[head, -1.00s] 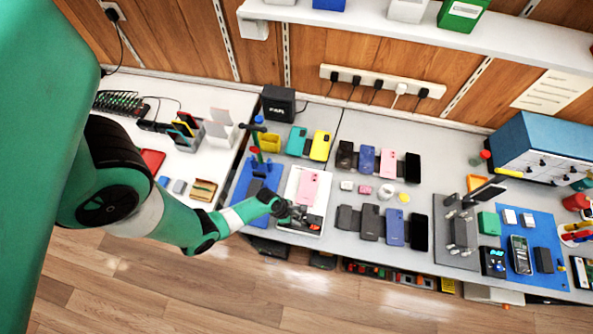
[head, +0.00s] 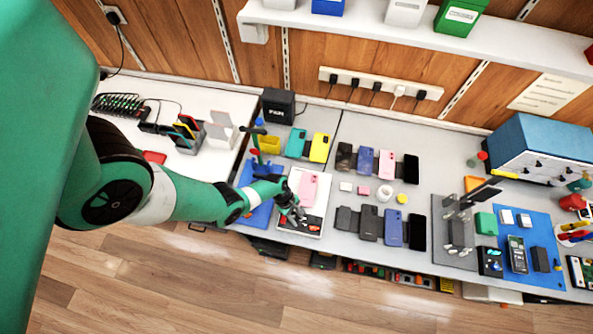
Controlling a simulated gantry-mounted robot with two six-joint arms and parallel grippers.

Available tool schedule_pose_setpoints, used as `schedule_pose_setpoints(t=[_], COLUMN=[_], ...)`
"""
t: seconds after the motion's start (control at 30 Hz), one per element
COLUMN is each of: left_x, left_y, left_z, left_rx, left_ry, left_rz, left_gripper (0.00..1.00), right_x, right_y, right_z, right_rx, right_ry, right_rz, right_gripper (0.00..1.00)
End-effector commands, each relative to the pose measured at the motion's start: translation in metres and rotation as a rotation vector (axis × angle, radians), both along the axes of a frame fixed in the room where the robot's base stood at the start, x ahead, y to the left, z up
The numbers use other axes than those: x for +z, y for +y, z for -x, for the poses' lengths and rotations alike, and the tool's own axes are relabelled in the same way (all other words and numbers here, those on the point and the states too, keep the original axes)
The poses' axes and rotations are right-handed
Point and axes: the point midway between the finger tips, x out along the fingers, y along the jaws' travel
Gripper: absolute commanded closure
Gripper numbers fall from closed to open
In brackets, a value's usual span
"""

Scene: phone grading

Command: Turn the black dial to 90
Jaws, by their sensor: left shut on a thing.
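A white board (head: 323,204) lies near the front edge of the bench, with a pink phone (head: 309,188) on its far part and small dark and red parts on its near part. My left gripper (head: 297,214) reaches in from the left and points down over the near part of the board, just in front of the pink phone. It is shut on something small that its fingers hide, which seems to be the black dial. The dial's face and any numbers cannot be made out. My right gripper is not in view.
A blue mat (head: 259,217) with a green post lies left of the board. A phone stand (head: 457,230) and a blue cabinet (head: 540,150) stand further right.

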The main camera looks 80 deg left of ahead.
Motion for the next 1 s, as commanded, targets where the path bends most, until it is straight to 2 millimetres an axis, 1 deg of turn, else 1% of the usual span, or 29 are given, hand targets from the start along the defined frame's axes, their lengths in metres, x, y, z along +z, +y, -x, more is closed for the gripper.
schedule_pose_setpoints(t=[0.17,0.4,0.5,0.8,1.0], left_x=[-0.001,-0.003,-0.003,-0.002,-0.002], left_y=[0.002,0.003,0.003,0.003,0.003], left_z=[-0.002,-0.004,-0.004,-0.005,-0.005], left_rx=[-0.168,-0.398,-0.471,-0.594,-0.644], left_ry=[0.001,0.001,0.001,0.001,0.0], left_rz=[-0.002,-0.004,-0.005,-0.006,-0.007], left_gripper=[1.0,1.0,1.0,1.0,1.0], right_x=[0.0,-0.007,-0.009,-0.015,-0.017], right_y=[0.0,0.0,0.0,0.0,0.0], right_z=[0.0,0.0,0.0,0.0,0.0], right_rx=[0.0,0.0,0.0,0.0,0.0], right_ry=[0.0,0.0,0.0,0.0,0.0], right_rz=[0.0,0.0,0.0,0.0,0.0], right_gripper=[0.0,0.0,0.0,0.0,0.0])
